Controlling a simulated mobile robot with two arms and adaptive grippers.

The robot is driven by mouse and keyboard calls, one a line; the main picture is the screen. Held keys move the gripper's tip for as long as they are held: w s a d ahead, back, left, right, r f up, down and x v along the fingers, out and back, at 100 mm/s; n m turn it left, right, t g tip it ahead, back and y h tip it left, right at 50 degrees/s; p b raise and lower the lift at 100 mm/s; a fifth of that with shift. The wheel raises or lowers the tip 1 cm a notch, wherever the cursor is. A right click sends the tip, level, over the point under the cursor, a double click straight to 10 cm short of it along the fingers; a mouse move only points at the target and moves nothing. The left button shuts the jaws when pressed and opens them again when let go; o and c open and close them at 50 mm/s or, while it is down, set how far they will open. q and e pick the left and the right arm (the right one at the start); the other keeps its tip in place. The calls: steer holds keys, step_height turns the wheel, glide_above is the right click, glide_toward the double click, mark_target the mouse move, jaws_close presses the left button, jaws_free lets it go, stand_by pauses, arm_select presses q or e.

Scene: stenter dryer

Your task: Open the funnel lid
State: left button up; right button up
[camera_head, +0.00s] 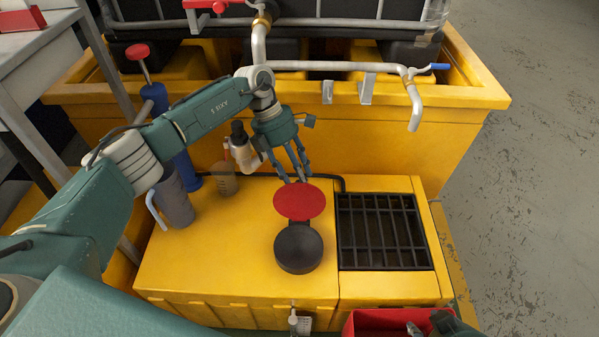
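The funnel (299,250) is a round black body on the yellow cabinet top. Its red lid (299,202) is a round disc joined at the funnel's far side. The lid is tipped back away from the black body, with its red face towards me. My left gripper (296,181) points down just behind the lid's far edge. Its fingers look slightly apart with nothing between them. Whether they touch the lid I cannot tell.
A black grate (385,232) lies right of the funnel. A pipe (345,66) with a tap crosses behind. A red box (378,322) sits at the front.

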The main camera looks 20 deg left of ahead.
arm_select(q)
steer(key=shift+s+a+f, duration=0.35)
steer(key=shift+a+f, duration=0.05)
steer(key=shift+f, duration=0.15)
steer(key=d+v, duration=0.1)
steer(key=v, duration=1.1)
steer(key=shift+w+a+r, duration=0.15)
steer(key=shift+w+r, duration=0.15)
steer(key=shift+r, duration=0.25)
